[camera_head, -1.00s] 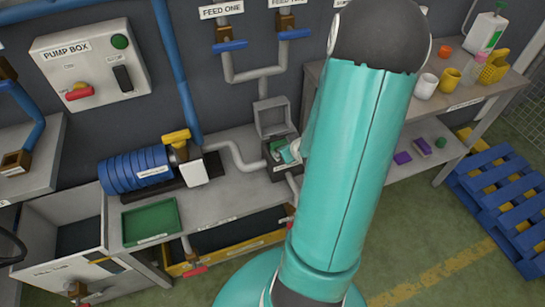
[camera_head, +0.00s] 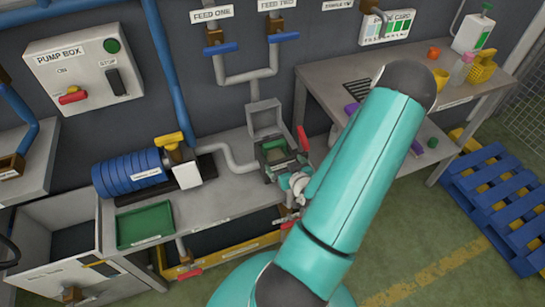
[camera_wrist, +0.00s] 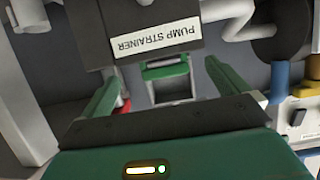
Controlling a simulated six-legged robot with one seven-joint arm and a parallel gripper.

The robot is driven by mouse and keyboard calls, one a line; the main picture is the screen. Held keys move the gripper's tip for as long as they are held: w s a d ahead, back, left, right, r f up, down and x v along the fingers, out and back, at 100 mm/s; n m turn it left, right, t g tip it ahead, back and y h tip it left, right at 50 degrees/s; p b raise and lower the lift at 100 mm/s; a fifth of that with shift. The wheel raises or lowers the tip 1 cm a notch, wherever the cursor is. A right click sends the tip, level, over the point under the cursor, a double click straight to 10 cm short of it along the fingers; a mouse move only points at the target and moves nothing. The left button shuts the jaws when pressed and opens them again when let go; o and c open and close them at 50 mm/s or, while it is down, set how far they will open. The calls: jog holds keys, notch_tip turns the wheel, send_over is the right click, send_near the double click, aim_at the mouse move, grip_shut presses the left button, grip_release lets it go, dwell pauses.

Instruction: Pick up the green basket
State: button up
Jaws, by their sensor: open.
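The green basket (camera_head: 273,157) appears to sit inside the open pump strainer box (camera_head: 268,172) on the bench, its lid (camera_head: 266,117) raised behind. My gripper (camera_head: 297,186) is at the front right of this box, partly hidden by my arm. In the wrist view my gripper (camera_wrist: 162,76) is open, with two green fingers apart. A green piece, likely the basket (camera_wrist: 166,70), shows between and beyond them. It is not gripped. The strainer box's label (camera_wrist: 155,38) reads upside down above it. Whether a finger touches the basket cannot be told.
A blue motor (camera_head: 130,172) and a green tray (camera_head: 145,226) are on the bench to the left. A red handle (camera_head: 302,138) stands close right of the strainer box. Pipes run behind. A side table (camera_head: 462,93) and blue pallet (camera_head: 495,195) are at right.

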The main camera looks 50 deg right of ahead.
aim_at(273, 142)
jog(key=w+d, duration=0.2)
jog(key=w, duration=0.1)
jog(key=w+d, duration=0.1)
jog(key=w, duration=0.2)
jog(key=w+d, duration=0.2)
jog(key=w, duration=0.1)
jog(key=shift+w+d, duration=0.15)
jog(key=shift+d, duration=0.15)
jog(key=shift+w+d+f, duration=0.15)
jog(key=shift+w+d, duration=0.1)
jog(key=shift+w, duration=0.15)
jog(key=c, duration=1.5)
